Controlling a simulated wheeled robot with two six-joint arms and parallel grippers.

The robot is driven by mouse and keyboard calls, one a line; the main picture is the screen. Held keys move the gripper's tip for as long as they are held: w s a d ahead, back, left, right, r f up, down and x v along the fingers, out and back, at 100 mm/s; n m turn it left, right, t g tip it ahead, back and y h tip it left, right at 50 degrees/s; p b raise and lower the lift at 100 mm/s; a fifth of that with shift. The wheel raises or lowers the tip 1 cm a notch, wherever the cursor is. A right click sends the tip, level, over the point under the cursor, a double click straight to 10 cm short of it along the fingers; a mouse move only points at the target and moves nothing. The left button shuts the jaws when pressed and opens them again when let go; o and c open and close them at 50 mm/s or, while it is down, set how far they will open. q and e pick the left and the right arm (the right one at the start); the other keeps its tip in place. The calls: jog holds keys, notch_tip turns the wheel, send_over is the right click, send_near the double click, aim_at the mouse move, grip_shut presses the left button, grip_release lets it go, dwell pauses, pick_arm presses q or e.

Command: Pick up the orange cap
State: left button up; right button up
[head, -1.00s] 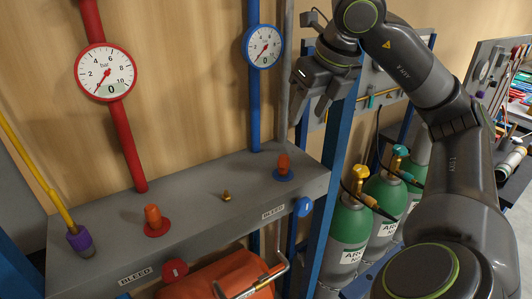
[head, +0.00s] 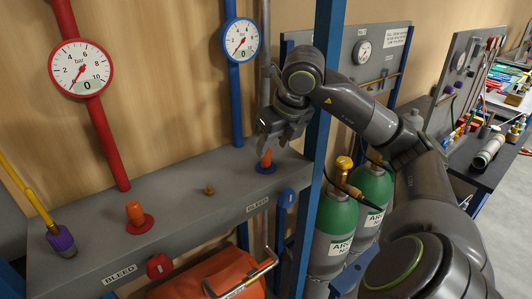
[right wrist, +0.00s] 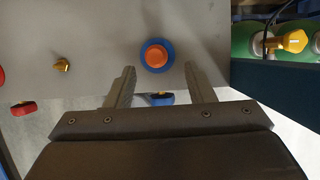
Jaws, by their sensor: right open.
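One orange cap (head: 266,158) stands upright on a blue round base at the right end of the grey ledge (head: 190,205). In the right wrist view this orange cap (right wrist: 157,57) shows from above, between and just beyond the fingertips. A second orange cap (head: 135,212) stands on a red round base further left on the ledge. My right gripper (head: 275,142) is open and empty, just above and beside the cap on the blue base. No contact with it can be made out. My left gripper is out of view.
A small brass fitting (head: 210,189) stands between the two caps. A blue post (head: 319,130) rises close beside my right arm, with green cylinders (head: 372,188) beyond it. A blue pipe (head: 233,90) and a red pipe (head: 102,140) rise behind the ledge.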

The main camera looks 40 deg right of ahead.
aim_at(269, 151)
jog(key=p+x, duration=0.1)
jog(key=x, duration=0.2)
jog(key=shift+w+a+r+p, duration=0.1)
jog(key=shift+a+p, duration=0.15)
jog(key=shift+p, duration=0.1)
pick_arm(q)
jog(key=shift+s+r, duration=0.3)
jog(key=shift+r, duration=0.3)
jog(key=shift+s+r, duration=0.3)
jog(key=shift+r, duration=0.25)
pick_arm(e)
jog(key=shift+x, duration=0.8)
jog(key=c, duration=1)
